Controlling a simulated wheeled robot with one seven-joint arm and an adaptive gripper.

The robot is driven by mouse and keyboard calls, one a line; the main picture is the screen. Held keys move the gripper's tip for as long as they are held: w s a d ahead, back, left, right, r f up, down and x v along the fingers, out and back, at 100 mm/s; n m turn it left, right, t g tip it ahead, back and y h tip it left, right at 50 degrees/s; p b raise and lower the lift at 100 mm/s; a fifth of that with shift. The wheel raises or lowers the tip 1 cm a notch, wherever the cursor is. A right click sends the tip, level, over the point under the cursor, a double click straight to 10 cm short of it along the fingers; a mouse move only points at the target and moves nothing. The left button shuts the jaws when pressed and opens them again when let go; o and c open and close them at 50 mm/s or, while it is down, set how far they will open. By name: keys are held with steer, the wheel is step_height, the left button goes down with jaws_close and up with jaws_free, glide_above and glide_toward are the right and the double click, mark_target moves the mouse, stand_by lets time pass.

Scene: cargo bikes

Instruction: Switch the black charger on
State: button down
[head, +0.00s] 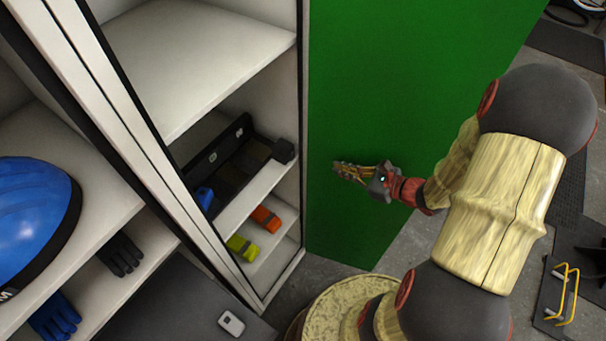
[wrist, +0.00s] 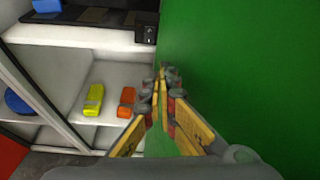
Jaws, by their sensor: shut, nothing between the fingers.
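A long black unit (head: 230,150), which looks like the black charger, lies on a shelf of the white cabinet. A small black block (head: 284,150) sits at its right end, by the shelf's front edge. In the wrist view this block (wrist: 147,33) is at the top and bears a small switch-like mark; its on or off position is too small to tell. A blue item (head: 204,198) is at the unit's near end. My gripper (head: 338,166) is shut and empty, in front of the green panel, right of the block and apart from it. Its fingertips (wrist: 161,72) also show in the wrist view.
A yellow item (head: 242,248) and an orange item (head: 265,219) lie on the shelf below. The green panel (head: 400,80) stands close beside my gripper. A blue helmet (head: 35,220) and dark gloves (head: 121,254) are on the left shelves.

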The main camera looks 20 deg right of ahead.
steer(key=b, duration=0.2)
steer(key=shift+s+f+b, duration=0.1)
steer(key=shift+f+b, duration=0.2)
steer(key=shift+b, duration=0.05)
steer(key=s+a+b, duration=0.1)
steer(key=s+m+b, duration=0.1)
steer(key=shift+a+r+g+y+b, duration=0.3)
steer(key=shift+a+r+g, duration=0.05)
steer(key=shift+a+g, duration=0.05)
steer(key=b, duration=0.5)
glide_toward(292, 164)
steer(key=x, duration=0.5)
steer(key=shift+w+f, duration=0.1)
steer(key=shift+f, duration=0.15)
steer(key=shift+w+a, duration=0.2)
steer(key=shift+w, duration=0.15)
